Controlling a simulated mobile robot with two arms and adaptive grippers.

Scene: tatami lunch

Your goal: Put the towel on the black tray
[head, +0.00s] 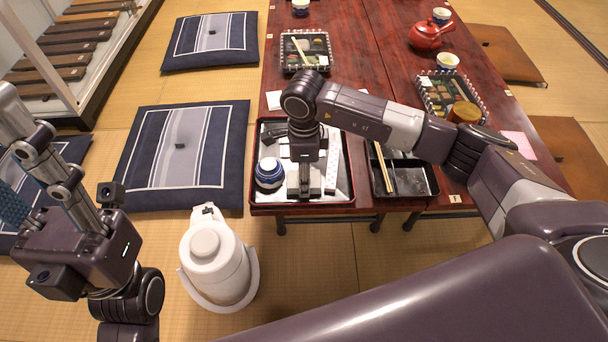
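A black tray (390,187) with chopsticks lies near the table's front edge. Left of it is a dark-rimmed tray (262,140) with a pale, shiny inside. My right gripper (304,190) points down over this left tray; its fingers are small and partly hidden, so I cannot tell if they hold anything. A white dotted strip (333,160) lies beside it; I cannot tell if this is the towel.
A blue-and-white cup (269,173) stands in the left tray. A white lidded pot (215,258) stands on the tatami before the table. Farther back are a red teapot (430,35) and food trays. Cushions (184,158) lie at left.

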